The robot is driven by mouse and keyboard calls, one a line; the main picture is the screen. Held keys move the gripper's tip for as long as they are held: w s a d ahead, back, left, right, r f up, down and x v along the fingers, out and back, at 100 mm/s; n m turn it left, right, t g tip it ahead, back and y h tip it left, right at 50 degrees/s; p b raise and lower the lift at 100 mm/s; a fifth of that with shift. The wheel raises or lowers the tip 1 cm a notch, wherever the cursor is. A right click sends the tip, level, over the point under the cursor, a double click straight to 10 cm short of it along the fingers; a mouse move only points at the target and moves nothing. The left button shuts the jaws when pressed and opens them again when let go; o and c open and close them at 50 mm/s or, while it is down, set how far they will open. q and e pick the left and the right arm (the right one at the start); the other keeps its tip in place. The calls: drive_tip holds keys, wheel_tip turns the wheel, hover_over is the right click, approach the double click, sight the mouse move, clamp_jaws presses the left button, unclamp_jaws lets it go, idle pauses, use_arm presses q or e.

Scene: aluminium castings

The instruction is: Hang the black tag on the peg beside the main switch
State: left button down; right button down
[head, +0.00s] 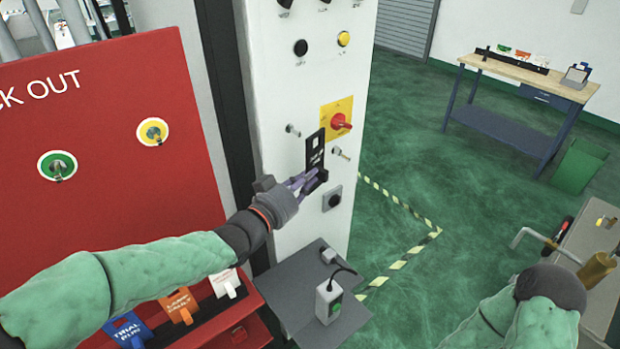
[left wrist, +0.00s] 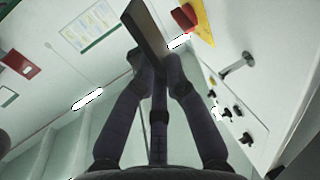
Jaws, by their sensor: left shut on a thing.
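The black tag (head: 315,150) is upright in front of the white switch panel, with a cut-out near its top. My left gripper (head: 313,181) is shut on its lower end. The main switch (head: 340,122) is a red knob on a yellow plate, just above and right of the tag. One metal peg (head: 292,130) is left of the tag and another peg (head: 343,154) is to its right; the tag appears apart from both. In the left wrist view, the tag (left wrist: 146,28) shows edge-on between my fingertips (left wrist: 160,62), beside the main switch (left wrist: 184,17) and a peg (left wrist: 238,66). My right gripper is out of view.
A red lockout board (head: 100,150) stands left, with blue (head: 128,328), orange (head: 180,305) and white (head: 225,282) tags below it. A black knob (head: 332,198) is under the tag. A grey shelf (head: 290,290) holds a push-button box (head: 328,301). A workbench (head: 520,75) stands far right.

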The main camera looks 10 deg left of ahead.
use_arm(q)
drive_tip(key=w+a+f+p, duration=0.1)
drive_tip(key=w+a, duration=0.3)
drive_tip(key=a, duration=0.1)
drive_tip(key=shift+w+a+f, duration=0.15)
drive_tip(key=shift+a+f, duration=0.1)
drive_tip(key=shift+a, duration=0.15)
idle(0.8)
idle(0.5)
drive_tip(key=c, duration=1.2)
unclamp_jaws()
